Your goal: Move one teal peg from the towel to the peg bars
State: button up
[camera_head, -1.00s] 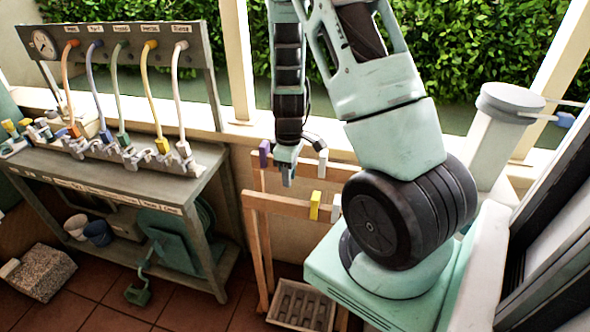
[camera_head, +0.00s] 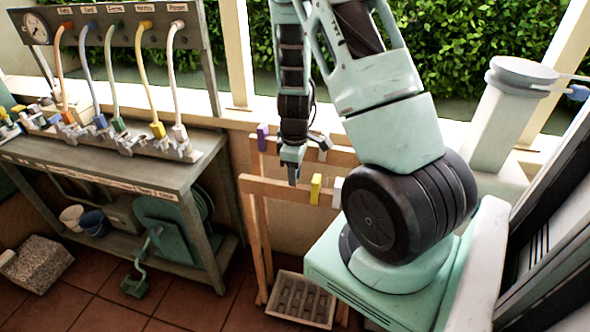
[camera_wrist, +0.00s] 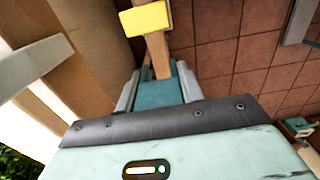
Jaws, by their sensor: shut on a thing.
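My gripper (camera_head: 292,163) is shut on a teal peg (camera_wrist: 160,93), which shows between the fingers in the wrist view. In the head view the gripper is low over the front wooden peg bar (camera_head: 262,186). In the wrist view this bar (camera_wrist: 159,58) runs away from just beyond the teal peg. I cannot tell whether the peg touches it. A yellow peg (camera_head: 316,187) sits on the same bar, right of the gripper; it also shows in the wrist view (camera_wrist: 145,18). I see no towel.
Another white peg (camera_head: 337,192) is on the front bar beside my arm base. A grey tray (camera_head: 301,299) lies on the floor under the bars. A wooden bench (camera_head: 110,165) with hoses and taps stands at left. A low wall and hedge (camera_head: 460,60) are behind.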

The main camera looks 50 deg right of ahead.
jog(key=shift+f+b, duration=2.05)
jog(key=shift+f, duration=0.6)
jog(key=o, duration=1)
notch_tip(320, 180, up, 8)
jog(key=p, duration=0.6)
